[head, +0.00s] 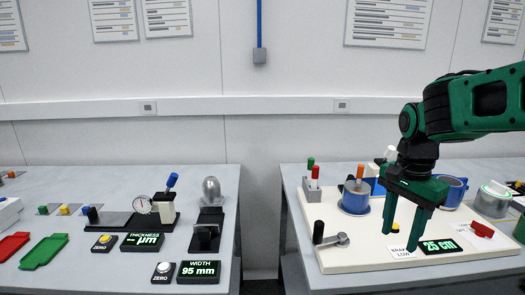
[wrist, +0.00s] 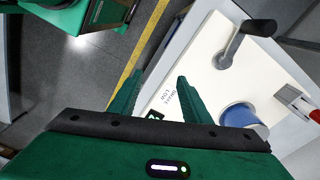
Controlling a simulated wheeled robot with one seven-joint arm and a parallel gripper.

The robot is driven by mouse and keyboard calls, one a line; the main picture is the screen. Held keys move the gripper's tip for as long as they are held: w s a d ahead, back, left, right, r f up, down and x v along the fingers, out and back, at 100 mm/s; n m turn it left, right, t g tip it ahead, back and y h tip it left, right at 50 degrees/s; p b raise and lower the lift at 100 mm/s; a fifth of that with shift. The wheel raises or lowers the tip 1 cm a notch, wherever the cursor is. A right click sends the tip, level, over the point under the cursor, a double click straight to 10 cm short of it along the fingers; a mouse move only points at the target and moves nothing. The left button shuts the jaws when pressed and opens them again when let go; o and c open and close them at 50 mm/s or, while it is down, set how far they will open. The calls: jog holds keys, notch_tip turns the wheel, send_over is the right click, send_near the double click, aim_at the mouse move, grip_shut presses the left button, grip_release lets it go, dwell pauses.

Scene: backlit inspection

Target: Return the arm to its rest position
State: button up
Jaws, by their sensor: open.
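My gripper (head: 406,234) is green and points down above the white board (head: 351,259) on the right bench. Its two fingers are apart with nothing between them. In the wrist view my gripper (wrist: 154,85) is also open, with the white board (wrist: 213,77) and a label beyond the fingers. My green and black arm reaches in from the right edge of the head view. The fingers hide part of the board and of the things behind them.
The left bench (head: 110,265) holds gauges and displays. A gap (head: 262,215) separates the benches.

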jog(key=s+d+f+n, duration=0.3)
jog(key=s+d, duration=0.1)
jog(key=s, duration=0.6)
jog(key=s+d+f+n, duration=0.2)
jog(key=s+d, duration=0.3)
jog(key=s, duration=0.4)
jog(key=shift+s+d+f+n+y, duration=0.2)
jog(key=shift+s+f+n+y, duration=0.2)
jog(key=shift+n, duration=0.4)
jog(key=shift+w, duration=0.1)
jog(key=shift+w+f, duration=0.25)
jog(key=shift+w, duration=0.35)
